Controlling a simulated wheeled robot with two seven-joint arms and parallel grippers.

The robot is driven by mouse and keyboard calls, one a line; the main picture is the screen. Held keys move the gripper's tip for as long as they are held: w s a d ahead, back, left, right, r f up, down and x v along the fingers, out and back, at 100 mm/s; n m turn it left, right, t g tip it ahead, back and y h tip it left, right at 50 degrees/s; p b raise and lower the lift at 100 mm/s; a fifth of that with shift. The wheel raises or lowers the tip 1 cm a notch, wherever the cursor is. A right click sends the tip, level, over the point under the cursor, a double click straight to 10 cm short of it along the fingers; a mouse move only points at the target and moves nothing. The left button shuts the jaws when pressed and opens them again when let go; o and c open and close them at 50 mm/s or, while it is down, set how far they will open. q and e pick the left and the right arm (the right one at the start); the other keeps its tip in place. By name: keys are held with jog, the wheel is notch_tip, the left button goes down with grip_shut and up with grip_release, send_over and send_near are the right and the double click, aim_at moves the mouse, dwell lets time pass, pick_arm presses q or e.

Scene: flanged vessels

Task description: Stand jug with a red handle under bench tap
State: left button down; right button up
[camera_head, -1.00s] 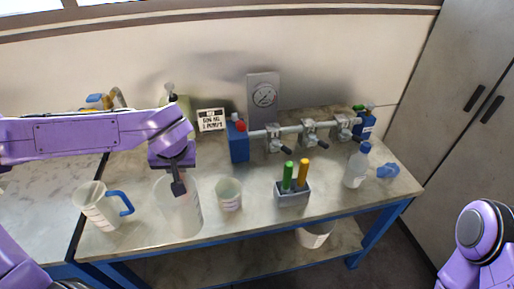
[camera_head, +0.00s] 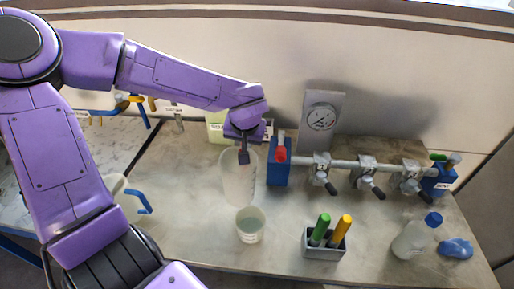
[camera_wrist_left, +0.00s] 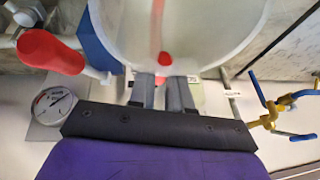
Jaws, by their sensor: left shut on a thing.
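My left gripper (camera_head: 244,157) points down at the back rim of a tall translucent jug (camera_head: 238,182) and is shut on its handle. In the left wrist view the jug (camera_wrist_left: 190,30) fills the top, and small red parts of its handle (camera_wrist_left: 165,59) show by the fingers (camera_wrist_left: 161,84). The jug looks upright; I cannot tell whether its base touches the bench. A tap with yellow body and blue levers (camera_head: 138,103) stands at the back left, and also shows in the left wrist view (camera_wrist_left: 274,112). My right gripper is out of view.
A small beaker (camera_head: 250,226) stands just in front of the jug. A blue block with a red lever (camera_head: 279,165) and a valve pipe are to its right. A blue-handled jug (camera_head: 133,196) is partly behind my arm. A pen holder (camera_head: 322,246) and bottle (camera_head: 411,238) stand right.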

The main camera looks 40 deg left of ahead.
pick_arm(q)
jog(key=shift+w+a+f+b, duration=0.3)
jog(key=shift+w+a+b, duration=0.1)
jog(key=shift+w+b, duration=0.3)
jog(key=w+a+f+b, duration=0.2)
jog(key=w+a+f, duration=0.2)
jog(key=w+f, duration=0.3)
notch_tip(320, 180, down, 4)
jog(key=shift+w+r+b, duration=0.2)
jog(key=shift+r+b, duration=0.05)
jog(key=shift+b, duration=0.1)
jog(key=shift+s, duration=0.1)
jog(key=c, duration=1.2)
grip_release()
jog(key=shift+o, duration=0.7)
jog(key=shift+d, duration=0.1)
